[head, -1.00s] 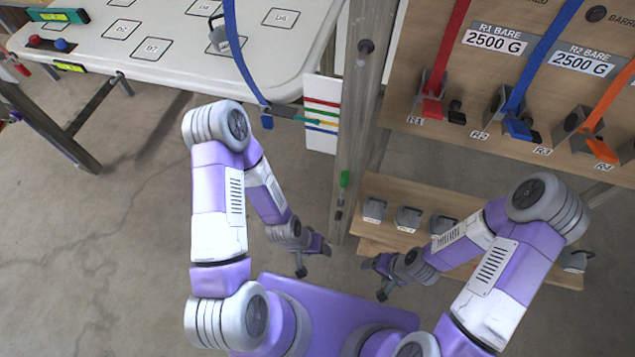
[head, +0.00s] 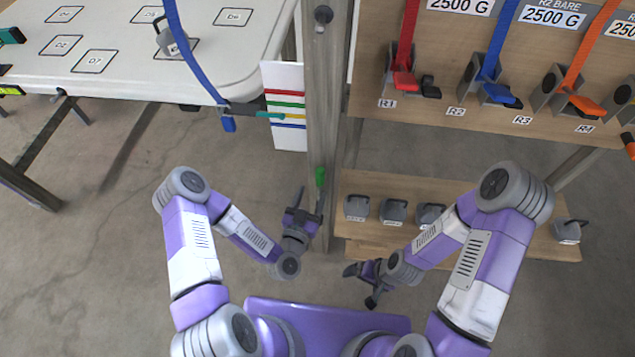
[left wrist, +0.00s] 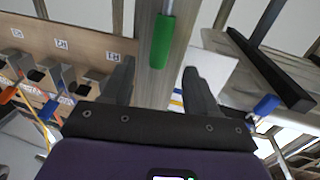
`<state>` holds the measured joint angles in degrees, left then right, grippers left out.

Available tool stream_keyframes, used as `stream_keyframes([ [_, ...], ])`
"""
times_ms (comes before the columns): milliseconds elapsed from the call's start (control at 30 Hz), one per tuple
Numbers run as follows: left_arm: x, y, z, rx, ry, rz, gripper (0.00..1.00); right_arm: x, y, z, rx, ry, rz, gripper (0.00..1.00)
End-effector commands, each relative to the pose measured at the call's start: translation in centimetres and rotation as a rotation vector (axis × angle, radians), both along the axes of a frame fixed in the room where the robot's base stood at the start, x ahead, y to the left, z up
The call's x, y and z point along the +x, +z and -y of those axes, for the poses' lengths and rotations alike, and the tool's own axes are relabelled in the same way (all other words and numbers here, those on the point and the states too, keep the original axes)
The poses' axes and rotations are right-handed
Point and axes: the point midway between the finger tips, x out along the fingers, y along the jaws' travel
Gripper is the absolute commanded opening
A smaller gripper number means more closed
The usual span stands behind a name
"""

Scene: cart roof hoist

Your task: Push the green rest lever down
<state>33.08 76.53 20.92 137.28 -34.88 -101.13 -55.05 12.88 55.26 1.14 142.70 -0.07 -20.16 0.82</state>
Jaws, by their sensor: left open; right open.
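The green rest lever (head: 320,177) is on the wooden post (head: 323,120), low down on its front, in the head view. It also shows in the left wrist view (left wrist: 163,40), upright, above and between my fingers in the picture. My left gripper (head: 307,200) is just below and left of the lever in the head view, pointing up toward it. Its fingers (left wrist: 158,85) are spread and empty; I cannot see them touching the lever. My right gripper (head: 358,280) is open and empty, lower and to the right, in front of the low shelf.
The white table (head: 120,60) is at left. The board with ratchets (head: 403,80) and a shelf with grey weights (head: 395,211) are at right.

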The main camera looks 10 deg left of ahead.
Motion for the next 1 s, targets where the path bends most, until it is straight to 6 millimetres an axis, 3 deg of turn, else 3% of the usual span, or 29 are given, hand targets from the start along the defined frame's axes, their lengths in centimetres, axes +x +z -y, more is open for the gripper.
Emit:
stream_keyframes([
  [333, 5.0, 0.0, 1.0, 0.000, -0.001, 0.000, 0.59, 0.0, -0.6, 0.0, 0.000, 0.000, 0.000, 1.00],
  [700, 5.7, 0.0, 1.2, -0.001, -0.002, -0.003, 0.59, 0.0, -0.6, 0.0, 0.000, 0.000, 0.000, 1.00],
  [1000, 5.6, 0.0, 1.2, -0.001, -0.002, -0.003, 0.14, 0.0, -0.6, 0.0, 0.000, 0.000, 0.000, 1.00],
])
